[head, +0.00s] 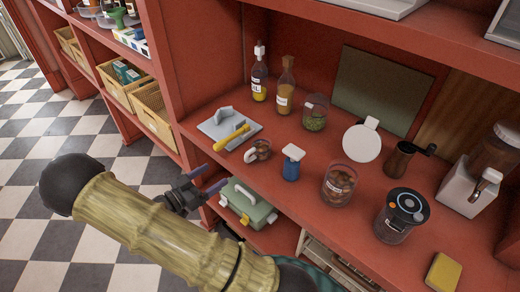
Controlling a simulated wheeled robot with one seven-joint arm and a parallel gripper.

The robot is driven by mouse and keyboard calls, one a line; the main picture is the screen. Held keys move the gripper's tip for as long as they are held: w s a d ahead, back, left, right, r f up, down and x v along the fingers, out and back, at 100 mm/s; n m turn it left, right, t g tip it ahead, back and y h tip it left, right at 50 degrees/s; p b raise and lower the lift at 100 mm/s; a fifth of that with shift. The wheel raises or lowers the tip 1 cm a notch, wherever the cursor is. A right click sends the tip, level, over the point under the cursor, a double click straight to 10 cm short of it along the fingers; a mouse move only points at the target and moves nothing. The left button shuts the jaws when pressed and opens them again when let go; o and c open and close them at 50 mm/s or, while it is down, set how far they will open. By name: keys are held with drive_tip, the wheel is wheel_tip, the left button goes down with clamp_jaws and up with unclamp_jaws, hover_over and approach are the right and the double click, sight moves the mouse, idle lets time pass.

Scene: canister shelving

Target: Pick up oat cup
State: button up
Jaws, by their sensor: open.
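A small clear cup (262,150) with a handle and brown contents stands on the red shelf near its front edge; it may be the oat cup, but I cannot read a label. A larger clear jar (339,186) with brown pieces and a white label stands to its right. My gripper (212,180) is open and empty, in front of the shelf edge, left of and lower in the picture than the small cup. A gap separates the gripper from the cup.
A blue white-topped container (292,163) stands right of the cup. A grey board with a yellow-handled tool (230,128) lies to its left. Bottles (259,78) and a green-filled jar (315,113) stand behind. A green box (243,201) sits below.

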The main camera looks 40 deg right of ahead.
drive_tip(key=p, duration=0.3)
approach(250, 151)
drive_tip(key=d, duration=0.5)
drive_tip(key=shift+w+d+f, duration=0.1)
drive_tip(key=shift+w+f, duration=0.05)
drive_tip(key=shift+w, duration=0.1)
drive_tip(key=shift+d+f, duration=0.1)
drive_tip(key=shift+d, duration=0.2)
drive_tip(key=d+p, duration=0.2)
drive_tip(key=d, duration=0.2)
drive_tip(key=shift+w+d, duration=0.15)
drive_tip(key=shift+d, duration=0.45)
drive_tip(key=c, duration=1.2)
